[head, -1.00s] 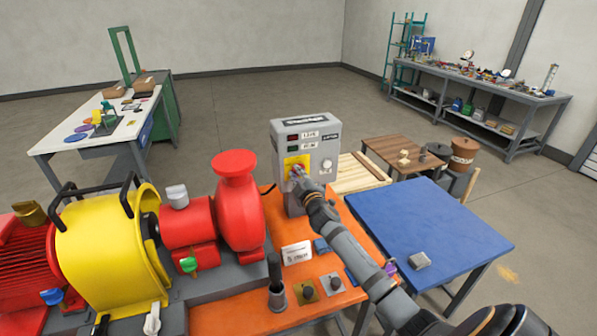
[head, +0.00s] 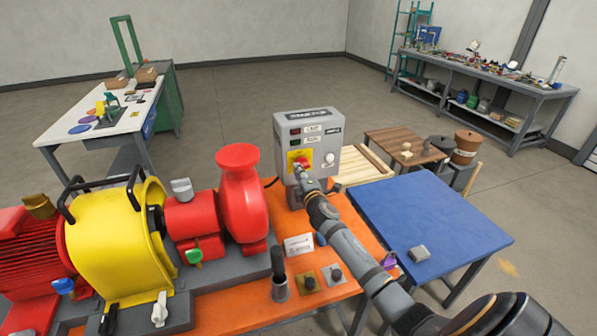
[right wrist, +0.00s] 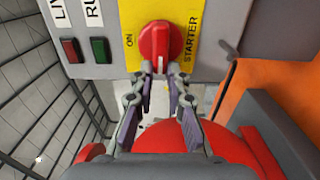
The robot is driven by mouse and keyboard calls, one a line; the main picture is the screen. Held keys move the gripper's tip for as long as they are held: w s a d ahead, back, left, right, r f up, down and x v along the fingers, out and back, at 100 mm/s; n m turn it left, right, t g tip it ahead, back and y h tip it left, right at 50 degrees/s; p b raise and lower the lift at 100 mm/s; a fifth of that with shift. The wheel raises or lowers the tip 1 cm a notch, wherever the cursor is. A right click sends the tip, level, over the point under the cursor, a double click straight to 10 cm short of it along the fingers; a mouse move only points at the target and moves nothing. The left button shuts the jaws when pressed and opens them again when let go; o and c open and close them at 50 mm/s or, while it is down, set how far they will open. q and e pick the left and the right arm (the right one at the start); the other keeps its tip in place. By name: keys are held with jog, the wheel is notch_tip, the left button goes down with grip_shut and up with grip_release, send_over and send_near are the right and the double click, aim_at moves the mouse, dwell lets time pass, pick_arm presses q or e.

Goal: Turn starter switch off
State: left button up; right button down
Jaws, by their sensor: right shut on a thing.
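The starter switch is a red rotary knob (right wrist: 160,45) on a yellow plate (right wrist: 192,14) marked ON and STARTER. In the right wrist view its raised grip stands vertically, across from the ON lettering at the left. In the head view the plate (head: 292,158) is on the front of the grey control box (head: 309,124). My right gripper (right wrist: 162,70) is shut on the knob, with its fingertips at the near end of the grip. In the head view my right gripper (head: 301,168) partly hides the knob. My left gripper is not in view.
Red and green indicators (right wrist: 100,50) sit beside the plate. A red pump (head: 240,195) and yellow guard (head: 115,245) stand left of the box on the orange bench (head: 245,304). A blue table (head: 430,215) is at the right, mostly clear.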

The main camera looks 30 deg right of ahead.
dwell(0.4)
jog(key=c, duration=1.3)
grip_release()
jog(key=v, duration=1.2)
